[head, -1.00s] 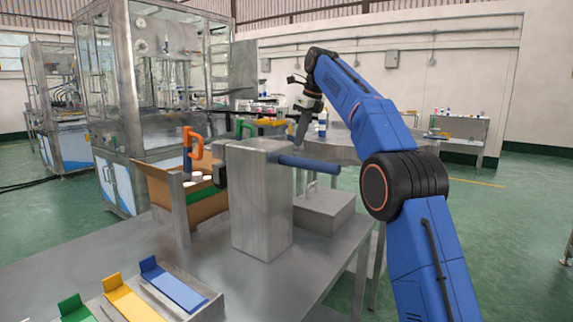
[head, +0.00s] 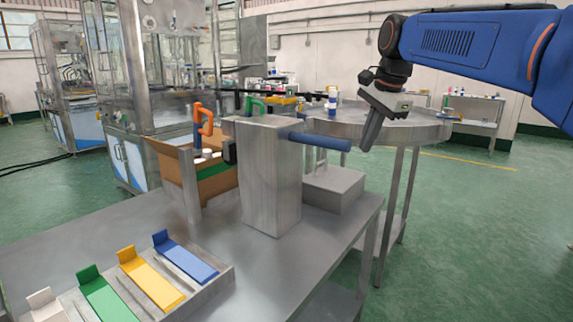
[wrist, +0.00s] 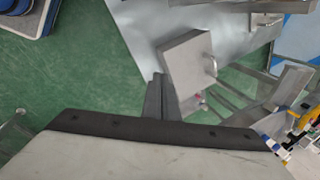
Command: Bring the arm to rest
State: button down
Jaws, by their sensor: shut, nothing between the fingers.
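My gripper (head: 368,146) hangs from my blue arm at the upper right of the head view. Its fingers point down and are shut with nothing between them. It is in the air just right of the blue rod (head: 320,142) that sticks out of the grey metal block (head: 270,185). In the wrist view the shut fingers (wrist: 158,80) show at the middle, with the grey box with a handle (wrist: 187,62) beyond them.
The grey box (head: 335,188) sits on the metal table (head: 195,235) behind the block. A tray with coloured ramps (head: 215,285) lies at the front left. A cardboard box (head: 215,183) stands left of the block. A round table (head: 420,132) stands behind my gripper.

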jog(key=s+d+f+n, duration=0.2)
jog(key=s+f+n, duration=0.2)
jog(key=s+f, duration=0.5)
jog(key=s+d+f+n+h, duration=0.1)
jog(key=s+d+f+n, duration=0.2)
jog(key=s+f, duration=0.7)
jog(key=s+d+f+n+t, duration=0.1)
jog(key=s+d+f+n, duration=0.2)
jog(key=s+f+n, duration=0.3)
jog(key=s+f, duration=0.3)
jog(key=s, duration=0.4)
jog(key=shift+s+f+h, duration=0.2)
jog(key=shift+s+h, duration=0.1)
jog(key=shift+s, duration=0.05)
